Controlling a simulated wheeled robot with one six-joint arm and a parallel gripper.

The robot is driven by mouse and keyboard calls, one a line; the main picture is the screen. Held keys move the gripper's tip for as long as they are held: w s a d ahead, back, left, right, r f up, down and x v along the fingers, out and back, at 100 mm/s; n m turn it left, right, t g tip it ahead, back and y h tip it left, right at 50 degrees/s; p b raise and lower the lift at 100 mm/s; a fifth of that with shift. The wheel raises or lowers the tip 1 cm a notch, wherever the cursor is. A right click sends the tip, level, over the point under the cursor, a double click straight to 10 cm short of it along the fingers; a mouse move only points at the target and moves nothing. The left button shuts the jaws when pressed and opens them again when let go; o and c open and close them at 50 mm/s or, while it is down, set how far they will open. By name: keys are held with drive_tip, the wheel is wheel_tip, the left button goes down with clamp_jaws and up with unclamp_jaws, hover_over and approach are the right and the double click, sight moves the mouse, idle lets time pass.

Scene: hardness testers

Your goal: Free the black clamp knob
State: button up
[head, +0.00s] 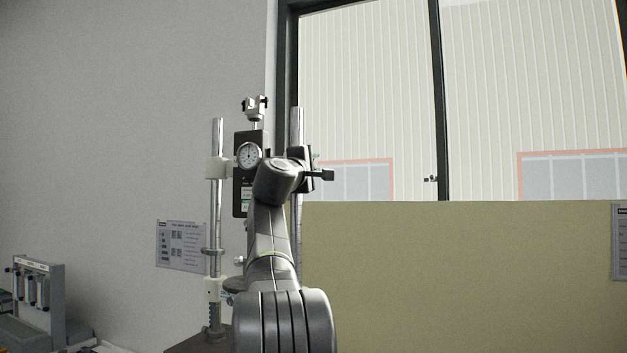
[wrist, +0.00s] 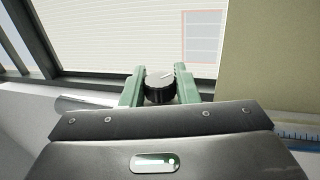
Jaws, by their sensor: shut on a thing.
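The black clamp knob (wrist: 160,88) shows in the wrist view as a short dark cylinder with a white line on its top face. My gripper (wrist: 160,86) has its two green fingers on either side of the knob and is shut on it. In the head view my gripper (head: 318,170) is at the right side of the hardness tester, by the right column (head: 296,130). My own arm hides the knob there. The tester's dark head with a round dial (head: 248,155) is between two steel columns.
The left column (head: 217,150) stands clear of my arm. A poster (head: 181,246) hangs on the wall behind. A grey device (head: 38,295) stands at the lower left. A window (head: 370,100) is behind the tester, above a plain olive panel (head: 450,270).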

drive_tip(key=t+b, duration=0.1)
drive_tip(key=b, duration=0.2)
drive_tip(key=t+h+b, duration=0.1)
drive_tip(key=b, duration=0.2)
drive_tip(key=shift+f+t, duration=0.4)
drive_tip(key=shift+r+t+h+b, duration=0.3)
drive_tip(key=shift+t+h+b, duration=0.2)
drive_tip(key=shift+t+b, duration=0.85)
drive_tip(key=shift+r+t, duration=0.15)
drive_tip(key=shift+t, duration=0.4)
drive_tip(key=o, duration=0.9)
drive_tip(key=shift+o, duration=0.2)
drive_tip(key=shift+b+v, duration=0.8)
drive_tip(key=shift+b, duration=0.1)
drive_tip(key=b+v, duration=1.2)
drive_tip(key=b, duration=0.1)
